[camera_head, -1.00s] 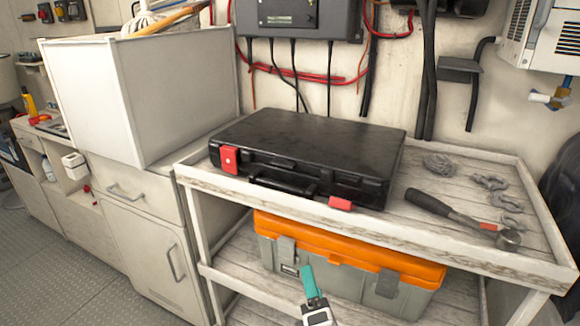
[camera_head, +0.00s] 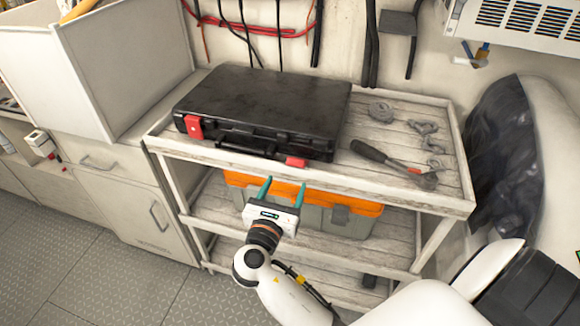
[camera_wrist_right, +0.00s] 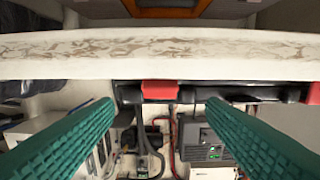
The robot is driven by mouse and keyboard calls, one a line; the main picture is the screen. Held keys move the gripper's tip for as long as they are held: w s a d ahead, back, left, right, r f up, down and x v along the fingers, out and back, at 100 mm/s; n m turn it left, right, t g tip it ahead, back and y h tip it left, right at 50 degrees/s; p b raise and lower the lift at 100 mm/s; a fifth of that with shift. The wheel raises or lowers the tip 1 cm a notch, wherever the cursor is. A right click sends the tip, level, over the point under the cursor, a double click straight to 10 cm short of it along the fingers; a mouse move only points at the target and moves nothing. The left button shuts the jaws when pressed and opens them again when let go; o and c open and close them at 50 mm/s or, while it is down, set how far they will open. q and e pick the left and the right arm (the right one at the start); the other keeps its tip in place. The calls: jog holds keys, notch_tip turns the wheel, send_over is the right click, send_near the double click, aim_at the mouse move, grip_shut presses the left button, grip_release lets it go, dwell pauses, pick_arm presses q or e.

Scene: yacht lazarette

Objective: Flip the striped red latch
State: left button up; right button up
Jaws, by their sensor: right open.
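A black case (camera_head: 262,103) lies closed on the cart's top shelf. It has two red latches on its front: a left latch (camera_head: 194,126) with a pale mark, and a right latch (camera_head: 296,162). No stripes can be made out on either. My right gripper (camera_head: 283,184) is open and empty, its teal fingers pointing up just below and in front of the right latch, apart from it. The right wrist view looks upside down; there a red latch (camera_wrist_right: 159,90) sits between the fingertips, with another red piece (camera_wrist_right: 315,93) at the right edge. My left gripper is out of view.
The cart's top shelf rim (camera_head: 330,172) runs just in front of the case. An orange and grey toolbox (camera_head: 365,207) stands on the shelf below. A white cabinet stands left.

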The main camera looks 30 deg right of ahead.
aim_at(294, 165)
jog(key=x, duration=0.6)
jog(key=shift+w+d+p, duration=0.1)
jog(key=shift+d+p, duration=0.15)
jog(key=shift+p, duration=0.1)
